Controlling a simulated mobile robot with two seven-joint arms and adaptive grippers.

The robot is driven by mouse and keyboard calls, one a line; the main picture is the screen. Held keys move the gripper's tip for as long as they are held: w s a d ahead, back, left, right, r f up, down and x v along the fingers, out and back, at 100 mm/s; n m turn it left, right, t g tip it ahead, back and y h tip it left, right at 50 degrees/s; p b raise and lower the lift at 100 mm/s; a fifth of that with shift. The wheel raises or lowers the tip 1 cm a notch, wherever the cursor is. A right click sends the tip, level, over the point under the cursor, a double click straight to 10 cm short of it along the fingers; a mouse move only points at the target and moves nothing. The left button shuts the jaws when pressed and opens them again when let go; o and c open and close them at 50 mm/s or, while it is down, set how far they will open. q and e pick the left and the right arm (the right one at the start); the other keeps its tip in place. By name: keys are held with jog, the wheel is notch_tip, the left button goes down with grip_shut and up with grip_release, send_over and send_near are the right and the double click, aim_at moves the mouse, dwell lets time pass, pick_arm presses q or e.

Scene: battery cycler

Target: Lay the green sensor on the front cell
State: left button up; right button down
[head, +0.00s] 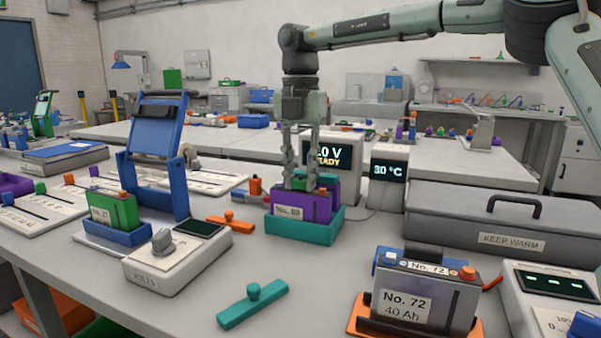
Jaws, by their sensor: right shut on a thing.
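My right gripper (301,184) reaches down from above at the purple cell (318,208) in the teal tray (308,232). It is shut on a small green piece (298,178) that seems to be the green sensor; the fingers hide much of it. I cannot tell whether this piece touches the purple cell. The grey front cell, No. 72 (453,303), stands upright in an orange tray (362,320) at the front right, with a blue and an orange terminal on top. My left gripper is not in view.
A teal bar with a knob (253,305) and an orange one (230,223) lie on the table. A white meter (165,265) and the blue stand with a green cell (112,212) are left. A grey "KEEP WARM" box (470,220) stands right. The table's front middle is mostly clear.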

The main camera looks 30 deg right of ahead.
jog(key=c, duration=1.2)
grip_release()
notch_tip(320, 180, up, 12)
jog(key=shift+f, duration=0.1)
